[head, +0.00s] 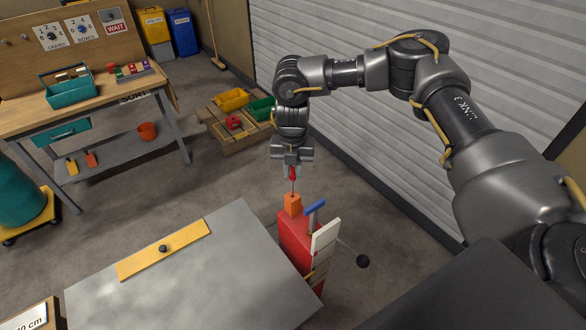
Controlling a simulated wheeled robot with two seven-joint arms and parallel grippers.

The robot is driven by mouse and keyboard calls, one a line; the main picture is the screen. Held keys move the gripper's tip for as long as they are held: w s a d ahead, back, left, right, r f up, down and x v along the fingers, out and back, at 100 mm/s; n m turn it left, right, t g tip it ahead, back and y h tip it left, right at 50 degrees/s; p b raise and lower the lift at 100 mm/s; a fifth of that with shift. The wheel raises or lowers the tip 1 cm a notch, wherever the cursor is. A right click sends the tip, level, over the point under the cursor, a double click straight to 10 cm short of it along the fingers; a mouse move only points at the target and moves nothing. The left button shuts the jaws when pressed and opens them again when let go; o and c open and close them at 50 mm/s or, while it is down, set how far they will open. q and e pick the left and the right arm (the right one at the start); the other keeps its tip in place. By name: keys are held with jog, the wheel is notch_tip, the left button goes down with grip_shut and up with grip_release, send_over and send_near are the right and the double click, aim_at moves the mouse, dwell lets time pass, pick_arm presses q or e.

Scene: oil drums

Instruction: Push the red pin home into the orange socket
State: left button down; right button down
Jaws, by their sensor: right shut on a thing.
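The red pin (292,174) is between the fingers of my right gripper (292,168), which is shut on its upper part. A thin grey shaft runs down from the red part towards the orange socket (292,204). The socket stands on top of a red box-like stand (297,235) at the right edge of the grey table. The shaft's lower end meets the top of the socket in the picture; how deep it sits I cannot tell. The gripper points straight down above the socket. My left gripper does not show.
A blue-handled thing (315,207) and a white plate (326,234) stand close beside the socket. The grey table (215,265) bears a yellow strip (163,250) with a dark knob. A pallet with bins (232,100) and a workbench (90,105) stand farther back.

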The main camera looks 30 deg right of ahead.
aim_at(293, 193)
jog(key=shift+f+b, duration=0.85)
jog(key=shift+f, duration=0.7)
dwell(1.1)
jog(key=shift+f+b, duration=0.55)
jog(key=shift+f, duration=0.45)
jog(key=shift+f, duration=0.15)
jog(key=shift+f+b, duration=0.85)
jog(key=shift+f, duration=0.4)
jog(key=c, duration=0.6)
grip_release()
jog(key=shift+r, duration=0.2)
